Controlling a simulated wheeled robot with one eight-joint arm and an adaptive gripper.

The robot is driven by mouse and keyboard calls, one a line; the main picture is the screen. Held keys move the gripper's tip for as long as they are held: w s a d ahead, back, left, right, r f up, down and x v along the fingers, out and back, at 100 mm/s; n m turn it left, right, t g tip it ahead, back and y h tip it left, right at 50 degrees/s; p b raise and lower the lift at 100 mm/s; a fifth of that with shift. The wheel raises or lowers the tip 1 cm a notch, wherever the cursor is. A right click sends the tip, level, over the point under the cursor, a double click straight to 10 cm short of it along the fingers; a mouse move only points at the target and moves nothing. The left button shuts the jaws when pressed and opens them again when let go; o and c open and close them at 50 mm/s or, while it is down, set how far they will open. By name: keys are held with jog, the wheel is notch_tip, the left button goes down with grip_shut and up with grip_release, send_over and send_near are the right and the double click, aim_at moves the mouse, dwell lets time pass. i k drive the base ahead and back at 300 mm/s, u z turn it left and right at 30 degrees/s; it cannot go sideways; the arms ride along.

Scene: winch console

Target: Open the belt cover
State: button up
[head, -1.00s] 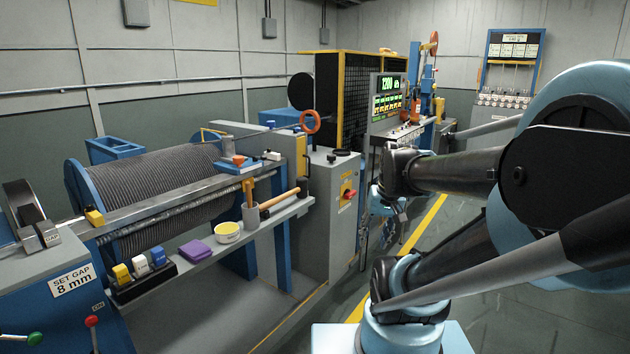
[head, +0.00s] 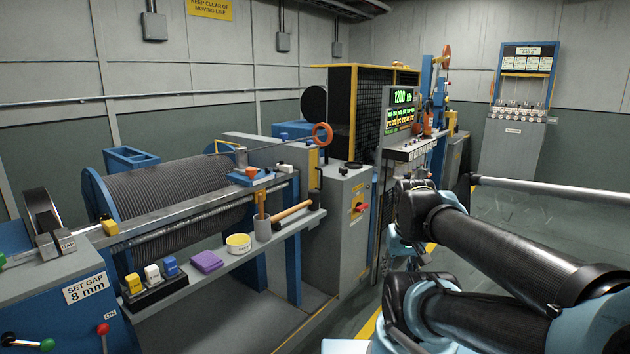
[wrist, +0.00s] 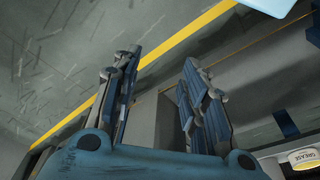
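A large black mesh guard with yellow edging (head: 370,92) stands behind the grey cabinet in the head view. It may be the belt cover, but no label confirms this. It looks closed, and its lower part is hidden by the cabinet and the display panel. My gripper (wrist: 160,68) is in the wrist view, with two blue-and-grey fingers spread wide apart and nothing between them. It points toward the floor near the yellow line, apart from the guard. In the head view my arm links mostly hide the gripper.
A shelf (head: 220,258) holds a grease tin (head: 238,243) and a mallet (head: 292,213). Floor (head: 510,215) at right is clear.

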aim_at(313, 154)
jog(key=k, duration=1.3)
jog(key=z, duration=0.4)
jog(key=i, duration=1.6)
jog(key=z, duration=0.05)
